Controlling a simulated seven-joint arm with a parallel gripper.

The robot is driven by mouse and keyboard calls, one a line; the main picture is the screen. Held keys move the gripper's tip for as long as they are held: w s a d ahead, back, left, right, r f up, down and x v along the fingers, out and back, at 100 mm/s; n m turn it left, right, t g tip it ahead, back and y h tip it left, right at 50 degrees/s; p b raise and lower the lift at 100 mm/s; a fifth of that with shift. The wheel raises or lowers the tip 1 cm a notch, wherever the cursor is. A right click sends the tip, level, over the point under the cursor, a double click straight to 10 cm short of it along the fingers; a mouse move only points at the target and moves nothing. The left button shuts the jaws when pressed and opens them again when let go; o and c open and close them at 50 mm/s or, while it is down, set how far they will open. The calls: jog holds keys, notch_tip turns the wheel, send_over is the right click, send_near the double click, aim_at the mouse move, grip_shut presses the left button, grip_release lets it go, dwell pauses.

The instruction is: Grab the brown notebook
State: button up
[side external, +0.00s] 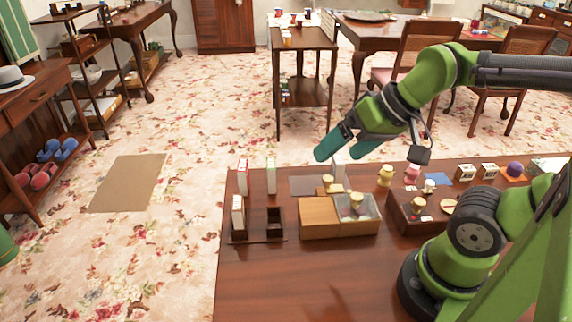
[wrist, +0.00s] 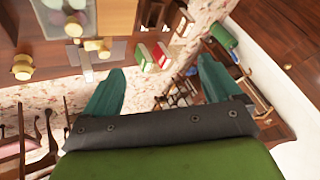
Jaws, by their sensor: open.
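My gripper (side external: 344,152) is open and empty, raised over the far edge of the wooden table. In the wrist view its two teal fingers (wrist: 162,72) are spread wide with nothing between them. I cannot pick out a brown notebook for certain in either view. Thin upright books stand at the table's left: a white-and-red one (side external: 241,178) and a white-and-green one (side external: 270,176). The wrist view shows a red book (wrist: 161,52) and a green book (wrist: 145,58) beyond my fingers. Another slim book (side external: 238,214) stands in a dark wooden holder (side external: 274,222).
A light wooden box (side external: 319,217) with a clear-sided part sits right of the holder. Several small yellow figures, a dark brown box (side external: 402,221) and small blocks crowd the table's right. The table's front left (side external: 270,280) is bare. A brown mat (side external: 128,183) lies on the floor.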

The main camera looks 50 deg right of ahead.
jog(key=w+a+f+m+g+y, duration=0.1)
jog(key=w+a+f+m+g, duration=0.15)
jog(key=w+m, duration=0.5)
jog(key=m+y, duration=0.1)
jog(key=m, duration=1.5)
send_near(238, 202)
jog(key=shift+n, duration=0.25)
jog(key=x, duration=1)
jog(key=shift+w+f, duration=0.1)
jog(key=shift+f, duration=0.1)
jog(key=shift+c, duration=0.3)
jog(key=c, duration=1)
jog(key=shift+r, duration=0.1)
